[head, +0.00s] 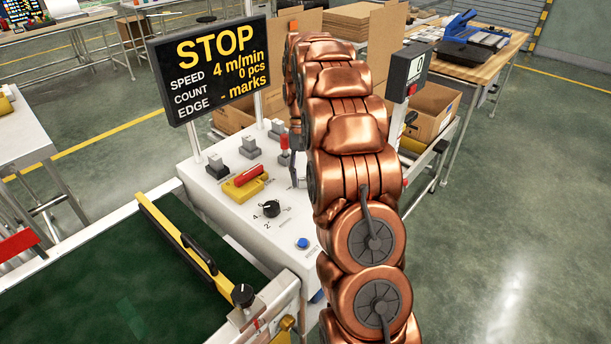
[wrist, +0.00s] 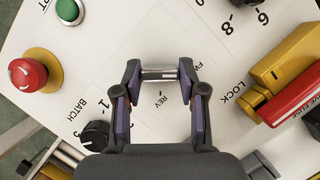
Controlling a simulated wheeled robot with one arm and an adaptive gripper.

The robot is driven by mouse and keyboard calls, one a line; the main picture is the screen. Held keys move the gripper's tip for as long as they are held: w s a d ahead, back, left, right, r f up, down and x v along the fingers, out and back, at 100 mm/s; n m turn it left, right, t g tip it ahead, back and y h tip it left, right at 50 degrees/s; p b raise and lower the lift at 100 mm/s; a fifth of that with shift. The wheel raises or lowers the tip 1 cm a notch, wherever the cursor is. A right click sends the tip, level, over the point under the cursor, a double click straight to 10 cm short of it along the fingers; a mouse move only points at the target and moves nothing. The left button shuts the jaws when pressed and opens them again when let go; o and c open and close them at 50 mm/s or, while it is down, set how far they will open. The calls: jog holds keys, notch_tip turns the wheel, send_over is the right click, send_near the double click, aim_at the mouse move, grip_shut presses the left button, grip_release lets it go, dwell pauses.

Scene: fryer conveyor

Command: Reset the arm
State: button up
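My copper arm rises through the middle of the head view and reaches over the white control panel (head: 223,196). My gripper mostly hides behind the arm there; a grey part of it (head: 294,174) shows at the arm's left edge. A short silver bar (wrist: 159,74) shows between the fingertips, by the FWD and REV marks. I cannot tell whether the fingertips touch it.
The panel has a red button (wrist: 24,75), a green button (wrist: 69,10), a black batch knob (wrist: 96,134) and a yellow lock with red cover (wrist: 285,92). A display reading STOP (head: 211,66) stands behind. The green conveyor (head: 120,280) is front left. Floor at right is clear.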

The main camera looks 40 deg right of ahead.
jog(key=o, duration=0.4)
